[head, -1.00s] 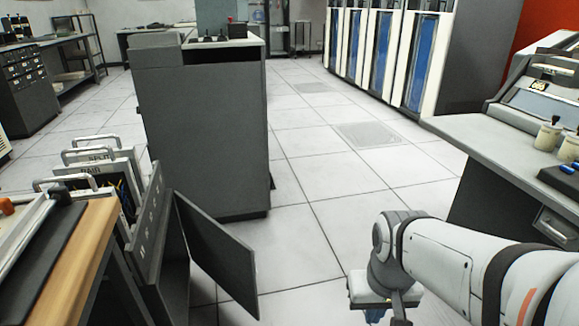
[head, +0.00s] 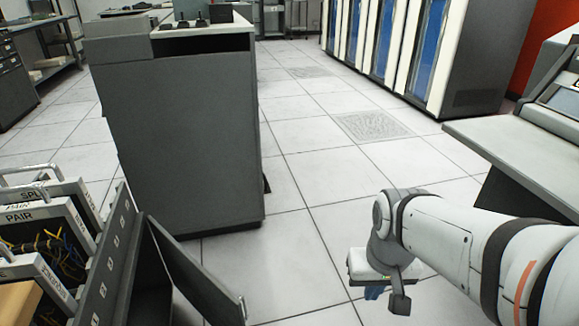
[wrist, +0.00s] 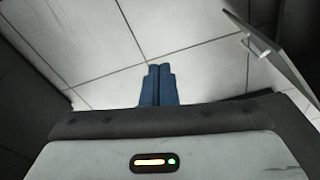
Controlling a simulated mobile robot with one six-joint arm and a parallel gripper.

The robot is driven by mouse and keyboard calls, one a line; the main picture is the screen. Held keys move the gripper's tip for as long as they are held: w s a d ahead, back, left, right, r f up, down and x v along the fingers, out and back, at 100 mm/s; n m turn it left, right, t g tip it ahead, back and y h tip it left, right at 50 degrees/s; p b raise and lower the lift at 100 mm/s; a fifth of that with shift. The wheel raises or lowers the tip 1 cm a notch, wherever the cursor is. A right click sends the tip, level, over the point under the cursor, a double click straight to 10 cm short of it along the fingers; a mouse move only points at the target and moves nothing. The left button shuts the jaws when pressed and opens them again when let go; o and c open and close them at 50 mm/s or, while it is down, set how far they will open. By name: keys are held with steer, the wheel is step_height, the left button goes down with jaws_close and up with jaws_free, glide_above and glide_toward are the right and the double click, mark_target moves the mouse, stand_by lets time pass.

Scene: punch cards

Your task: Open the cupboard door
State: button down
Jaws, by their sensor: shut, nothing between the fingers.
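The cupboard door (head: 190,275) is a dark flat panel at the lower left of the head view. It stands swung out from the dark cupboard (head: 118,262), with a dark gap behind it. The door also shows at the upper right of the wrist view (wrist: 284,68), with a pale handle (wrist: 258,45) on it. My gripper (head: 374,292) is to the right of the door, apart from it and over the floor. Its blue fingers (wrist: 158,70) are shut together and empty. The lower part of the door is cut off in the head view.
A tall grey machine (head: 185,140) stands just beyond the cupboard. Open-topped units with handles and wires (head: 45,240) are at the left. A grey desk (head: 520,155) is at the right. The tiled floor (head: 320,205) between them is clear.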

steer(key=w+a+f+m+g+y+p, duration=0.25)
steer(key=w+a+m+y, duration=0.4)
steer(key=m, duration=0.45)
steer(key=w+a+f+m+g+y+p, duration=0.1)
steer(key=w+a+f+m+y+p, duration=0.3)
steer(key=a+m+y, duration=0.6)
steer(key=w+d+f+m+t+h+p, duration=0.15)
steer(key=w+d+f+m+t, duration=0.25)
steer(key=w+f+m+t, duration=0.55)
steer(key=w+d+f+m+t+h+p, duration=0.15)
steer(key=w+d+f+m+t, duration=0.3)
steer(key=m, duration=0.95)
steer(key=w+a+b, duration=0.4)
steer(key=w+a, duration=0.3)
steer(key=w, duration=0.3)
steer(key=shift+w+r, duration=0.25)
steer(key=shift+r, duration=0.2)
